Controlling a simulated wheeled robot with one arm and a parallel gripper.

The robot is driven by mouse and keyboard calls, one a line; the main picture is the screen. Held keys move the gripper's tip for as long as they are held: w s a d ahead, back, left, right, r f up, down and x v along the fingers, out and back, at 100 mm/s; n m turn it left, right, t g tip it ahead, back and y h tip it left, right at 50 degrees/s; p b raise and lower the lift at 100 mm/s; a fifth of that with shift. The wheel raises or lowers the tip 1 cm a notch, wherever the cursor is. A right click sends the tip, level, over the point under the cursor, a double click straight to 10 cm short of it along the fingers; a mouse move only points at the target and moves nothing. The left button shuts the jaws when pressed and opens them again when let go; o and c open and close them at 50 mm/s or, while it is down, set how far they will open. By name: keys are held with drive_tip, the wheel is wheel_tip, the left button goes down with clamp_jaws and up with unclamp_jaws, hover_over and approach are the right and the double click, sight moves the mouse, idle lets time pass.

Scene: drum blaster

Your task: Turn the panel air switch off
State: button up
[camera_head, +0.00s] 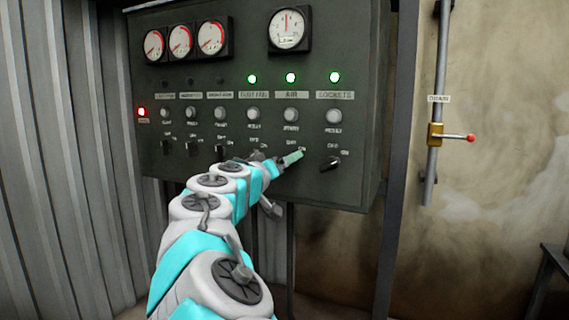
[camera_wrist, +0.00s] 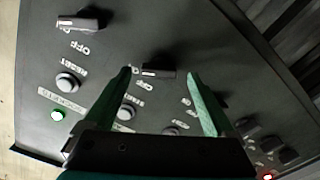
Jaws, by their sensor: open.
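The dark grey panel (camera_head: 235,180) fills the middle of the head view. Its AIR column has a lit green lamp (camera_head: 291,77), an AIR label (camera_head: 291,95) and a round button (camera_head: 291,114). My gripper (camera_head: 293,157) is at the foot of that column and mostly hides the switch there. In the wrist view the black air switch (camera_wrist: 160,73) shows between the tips of my open gripper (camera_wrist: 161,76), one green finger on each side. The switch handle lies crosswise with a pale mark at its left end. I cannot tell whether the fingers touch it.
The sockets switch (camera_head: 330,163) is right of my gripper, and it also shows in the wrist view (camera_wrist: 85,20). More switches and buttons lie to the left. Gauges (camera_head: 289,28) sit above. A pipe with a red-tipped valve lever (camera_head: 471,138) stands on the right wall.

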drive_tip(key=shift+w+d, duration=0.25)
drive_tip(key=shift+w, duration=0.3)
drive_tip(key=c, duration=1.4)
